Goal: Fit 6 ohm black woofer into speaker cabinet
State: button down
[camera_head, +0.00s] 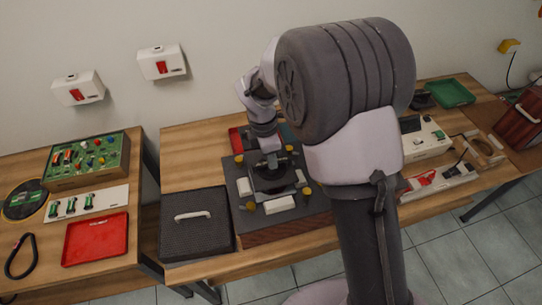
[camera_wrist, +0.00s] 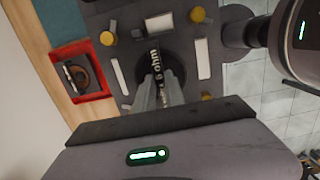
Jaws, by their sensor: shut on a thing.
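The black woofer (camera_wrist: 173,72), with "6 ohm" lettered on it, is between my gripper's fingers in the wrist view. My gripper (camera_wrist: 158,95) is shut on it. In the head view my gripper (camera_head: 268,160) points down over the middle of the speaker cabinet (camera_head: 287,232), which lies with its dark face up and has a wooden side. The woofer is at or just above the round opening; I cannot tell whether it is seated, as the fingers and arm hide part of it. White pads and yellow knobs (camera_wrist: 197,15) surround the opening.
A dark grille panel (camera_head: 178,238) with a white handle lies left of the cabinet. A red tray (camera_wrist: 94,73) holding a small round part is beside the cabinet. White devices (camera_head: 424,138) stand to the right. A left table holds a green board (camera_head: 90,157) and red tray (camera_head: 95,240).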

jog(key=shift+f+b, duration=1.55)
jog(key=shift+f, duration=1.4)
jog(key=c, duration=1.3)
grip_release()
jog(key=shift+f, duration=0.1)
jog(key=r+p, duration=0.1)
jog(key=r, duration=0.4)
jog(key=a+r+p, duration=0.1)
jog(key=r+p, duration=0.1)
jog(key=r, duration=0.4)
jog(key=a+r+p, duration=0.1)
jog(key=r+p, duration=0.1)
jog(key=r, duration=0.4)
jog(key=shift+s+r, duration=0.2)
jog(key=shift+s, duration=0.1)
